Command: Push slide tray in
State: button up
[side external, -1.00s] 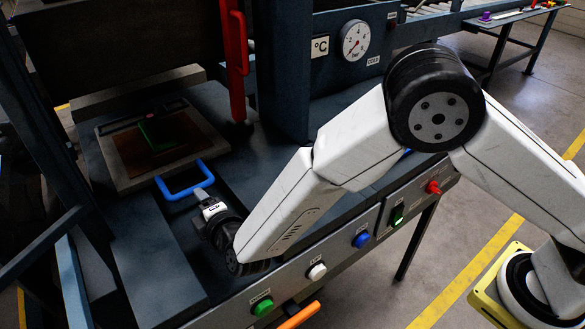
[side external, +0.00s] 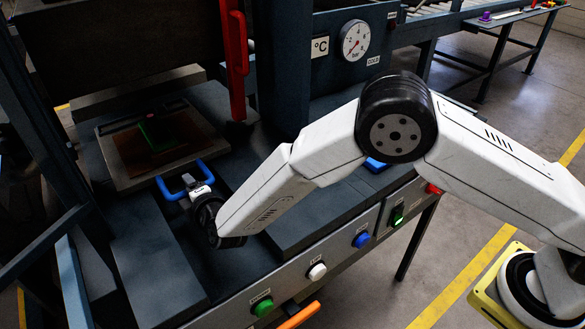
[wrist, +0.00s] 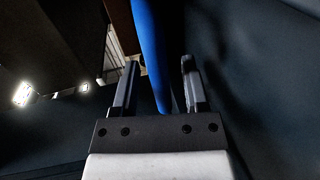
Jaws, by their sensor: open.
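The slide tray (side external: 122,178) is a flat square plate with a brown inset, lying on the dark press bed below the raised upper block. Its blue U-shaped handle (side external: 207,171) sticks out at the front edge. My gripper (side external: 187,180) is at the handle. In the wrist view the blue handle bar (wrist: 150,50) runs between the two open fingers (wrist: 158,85). I cannot tell whether a finger touches it. A small green frame (side external: 152,136) lies on the tray.
A red upright handle (side external: 235,65) stands behind the tray to the right. The front panel carries a green button (side external: 263,307), a white button (side external: 317,271) and a blue button (side external: 361,240). An orange handle (side external: 300,315) sits below. A pressure gauge (side external: 356,40) is at the back.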

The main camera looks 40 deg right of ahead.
grip_shut()
dwell(1.4)
